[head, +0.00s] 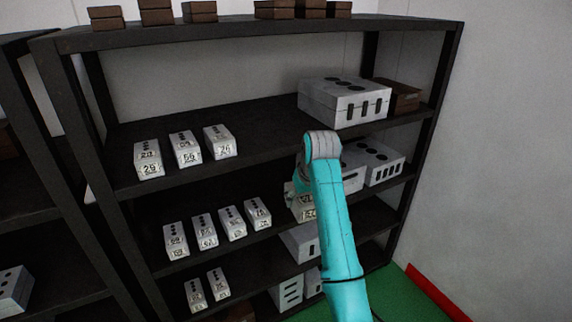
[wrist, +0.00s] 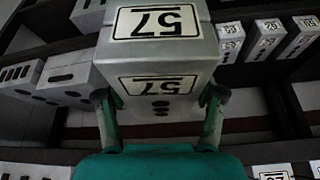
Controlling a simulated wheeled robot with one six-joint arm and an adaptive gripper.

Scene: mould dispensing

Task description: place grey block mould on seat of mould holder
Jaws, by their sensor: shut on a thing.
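A grey block mould (wrist: 160,60) with "57" labels on two faces and dark holes is held in my gripper (wrist: 160,96), which is shut on it with one finger on each side. In the wrist view the labels appear upside down. In the head view my gripper is mostly hidden behind my arm, in front of the middle shelves. A labelled grey block (head: 304,209), seemingly the held one, partly shows there beside the arm. I cannot make out a mould holder or its seat in either view.
A dark shelf rack (head: 250,150) holds several small numbered blocks at left, including a top-row block (head: 148,160). A large pale mould (head: 345,102) and a brown block (head: 398,96) stand at right. Large moulds (wrist: 60,78) lie close beside the held block.

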